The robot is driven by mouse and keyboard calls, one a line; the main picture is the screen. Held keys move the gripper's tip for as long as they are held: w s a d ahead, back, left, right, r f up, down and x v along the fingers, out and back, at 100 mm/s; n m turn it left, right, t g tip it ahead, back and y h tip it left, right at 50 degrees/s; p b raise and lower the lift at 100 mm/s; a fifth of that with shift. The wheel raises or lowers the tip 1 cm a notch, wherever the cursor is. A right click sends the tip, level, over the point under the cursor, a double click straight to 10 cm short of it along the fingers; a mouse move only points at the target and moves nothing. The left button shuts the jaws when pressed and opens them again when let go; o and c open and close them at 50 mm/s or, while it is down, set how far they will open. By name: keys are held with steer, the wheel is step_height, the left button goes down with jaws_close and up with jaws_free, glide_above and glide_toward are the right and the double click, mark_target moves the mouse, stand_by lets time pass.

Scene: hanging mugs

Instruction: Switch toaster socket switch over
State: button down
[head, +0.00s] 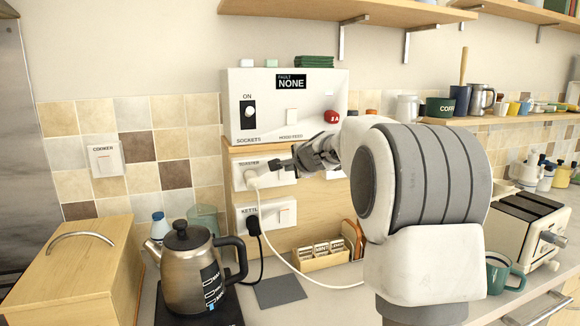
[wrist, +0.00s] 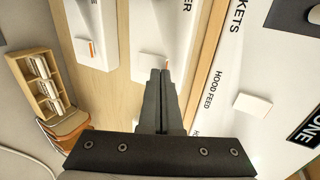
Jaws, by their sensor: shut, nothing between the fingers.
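The toaster socket (head: 240,173) is a white wall plate under the grey-white box, with a white plug in its left side. Its label is partly covered by my gripper in the head view. In the wrist view the plate (wrist: 165,25) shows its white switch (wrist: 150,61) with an orange edge. My gripper (wrist: 160,72) is shut and empty, its fingertips right at that switch. I cannot tell whether they touch it. In the head view my gripper (head: 281,164) is in front of the plate's right part and hides its switch.
The kettle socket (head: 285,215) with a black plug sits just below. The sockets box (head: 240,90) is above. A steel kettle (head: 187,280) stands at lower left, and the toaster (head: 520,235) is at right. A white cable hangs from the toaster socket.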

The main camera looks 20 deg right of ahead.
steer(key=p, duration=0.3)
steer(key=shift+w+r+g, duration=0.15)
steer(key=shift+w+g, duration=0.15)
steer(key=shift+w, duration=0.05)
steer(key=shift+r, duration=0.1)
steer(key=shift+r+p, duration=0.7)
steer(key=shift+p, duration=0.2)
steer(key=shift+s, duration=0.15)
